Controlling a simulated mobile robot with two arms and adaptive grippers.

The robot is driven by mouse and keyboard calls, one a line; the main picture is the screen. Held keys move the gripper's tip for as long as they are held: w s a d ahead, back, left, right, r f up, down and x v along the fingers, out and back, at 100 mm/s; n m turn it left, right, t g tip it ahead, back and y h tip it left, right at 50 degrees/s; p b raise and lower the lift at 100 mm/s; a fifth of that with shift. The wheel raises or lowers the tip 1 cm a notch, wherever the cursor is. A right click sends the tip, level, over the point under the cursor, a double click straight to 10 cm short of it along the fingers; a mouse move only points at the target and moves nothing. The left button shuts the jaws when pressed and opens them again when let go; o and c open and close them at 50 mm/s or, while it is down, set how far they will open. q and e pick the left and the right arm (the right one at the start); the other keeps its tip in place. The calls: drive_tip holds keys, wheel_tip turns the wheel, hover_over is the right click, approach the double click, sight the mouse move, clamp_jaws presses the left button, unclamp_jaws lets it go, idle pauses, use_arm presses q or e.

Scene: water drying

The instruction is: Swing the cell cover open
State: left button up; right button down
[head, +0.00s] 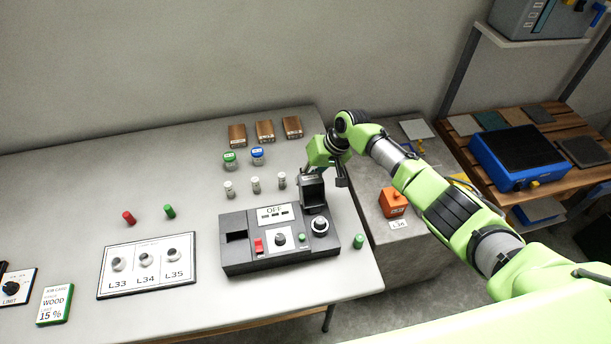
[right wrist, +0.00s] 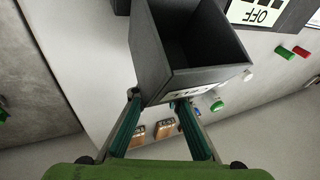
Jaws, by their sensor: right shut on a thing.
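The dark grey device (head: 240,262) sits on the table, with an OFF display (head: 275,213), a red switch and knobs on top. A dark box-shaped part (head: 313,192), seemingly the cell cover, stands up at its back right corner. In the right wrist view this part (right wrist: 162,62) is hollow, with an open side and a pale label on its near edge. My right gripper (head: 328,168) is at its upper back edge. In the right wrist view the gripper (right wrist: 158,98) is shut on that edge; the exact contact is partly hidden. My left gripper is not in view.
A green peg (head: 359,241) stands at the device's right. Small vials (head: 255,185), capped jars (head: 257,156) and wooden blocks (head: 265,131) stand behind it. A white knob panel (head: 147,290) lies left. An orange block (head: 393,203) sits on the grey stand to the right.

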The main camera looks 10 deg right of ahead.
drive_tip(key=shift+s+d+f, duration=0.2)
drive_tip(key=shift+s+f, duration=0.35)
drive_tip(key=shift+f, duration=0.2)
drive_tip(key=c, duration=2)
unclamp_jaws()
drive_tip(key=shift+d, duration=0.1)
drive_tip(key=shift+r, duration=0.45)
drive_tip(key=v, duration=0.8)
drive_tip(key=w+v, duration=0.1)
drive_tip(key=v, duration=0.3)
drive_tip(key=shift+d+r, duration=0.1)
